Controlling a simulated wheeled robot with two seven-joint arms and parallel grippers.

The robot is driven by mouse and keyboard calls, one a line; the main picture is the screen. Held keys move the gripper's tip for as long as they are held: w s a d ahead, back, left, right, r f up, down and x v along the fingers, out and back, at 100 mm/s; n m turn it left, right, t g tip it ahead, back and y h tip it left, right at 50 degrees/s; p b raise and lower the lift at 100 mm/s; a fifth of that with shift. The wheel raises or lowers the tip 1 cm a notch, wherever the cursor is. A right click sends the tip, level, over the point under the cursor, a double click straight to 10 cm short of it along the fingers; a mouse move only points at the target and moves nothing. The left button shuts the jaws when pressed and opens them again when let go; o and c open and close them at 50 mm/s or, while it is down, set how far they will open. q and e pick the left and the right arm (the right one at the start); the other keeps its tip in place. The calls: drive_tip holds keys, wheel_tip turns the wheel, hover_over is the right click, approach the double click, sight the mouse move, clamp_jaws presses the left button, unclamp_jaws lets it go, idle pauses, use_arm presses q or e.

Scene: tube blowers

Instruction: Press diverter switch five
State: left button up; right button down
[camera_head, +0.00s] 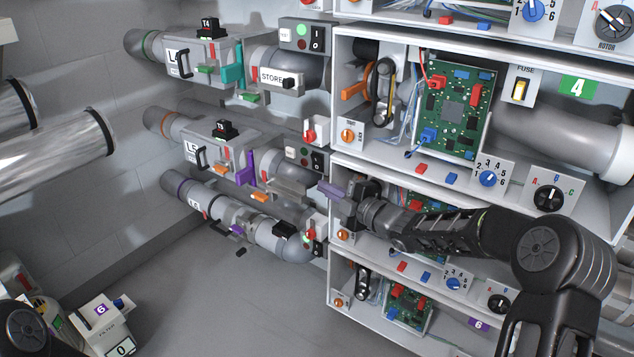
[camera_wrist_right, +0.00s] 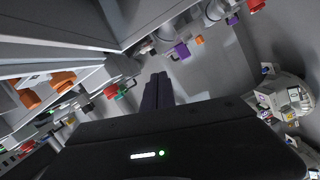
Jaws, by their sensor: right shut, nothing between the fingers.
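The row labelled L5 (camera_head: 192,150) runs along the left wall. At its right end is a grey switch box (camera_head: 304,157) with a black rocker. I cannot tell for certain which part is diverter switch five. My right gripper (camera_head: 328,190), with purple fingers, is shut and empty. In the head view it appears just below and right of that box, in front of the cabinet's left edge. In the right wrist view the shut fingers (camera_wrist_right: 158,88) point into open space, apart from any switch. The left gripper is out of view.
The white shelved cabinet (camera_head: 480,52) fills the right side, with a circuit board (camera_head: 452,105) and knobs. An orange knob (camera_head: 348,135) sits on its front. Pipe row L6 (camera_head: 200,200) lies below L5.

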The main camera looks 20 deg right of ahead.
drive_tip(key=v, duration=0.4)
drive_tip(key=shift+s, duration=0.15)
drive_tip(key=shift+a, duration=0.1)
drive_tip(key=s+a+f+m+g+h, duration=0.1)
drive_tip(key=s+a+f+m+g, duration=0.1)
drive_tip(key=s+f+m, duration=0.35)
drive_tip(key=s+a+f+m+g+h, duration=0.1)
drive_tip(key=s+f+m+g+h, duration=0.15)
drive_tip(key=f+m, duration=0.6)
drive_tip(key=s+a+f+m+g, duration=0.2)
drive_tip(key=s+f+m, duration=0.15)
drive_tip(key=f, duration=0.75)
drive_tip(key=s+a+f+m+g, duration=0.25)
drive_tip(key=s+f, duration=0.25)
drive_tip(key=s, duration=0.3)
drive_tip(key=s+a+f+m+g, duration=0.1)
drive_tip(key=s+a+f+g, duration=0.1)
drive_tip(key=s+a+f, duration=0.4)
drive_tip(key=s+a+f+g, duration=0.2)
drive_tip(key=s, duration=0.6)
drive_tip(key=s+a+f+g, duration=0.1)
drive_tip(key=s+g, duration=0.1)
drive_tip(key=s, duration=0.6)
wheel_tip(320, 180, up, 20)
drive_tip(key=p, duration=2)
drive_tip(key=shift+a+p, duration=0.4)
drive_tip(key=shift+a, duration=0.05)
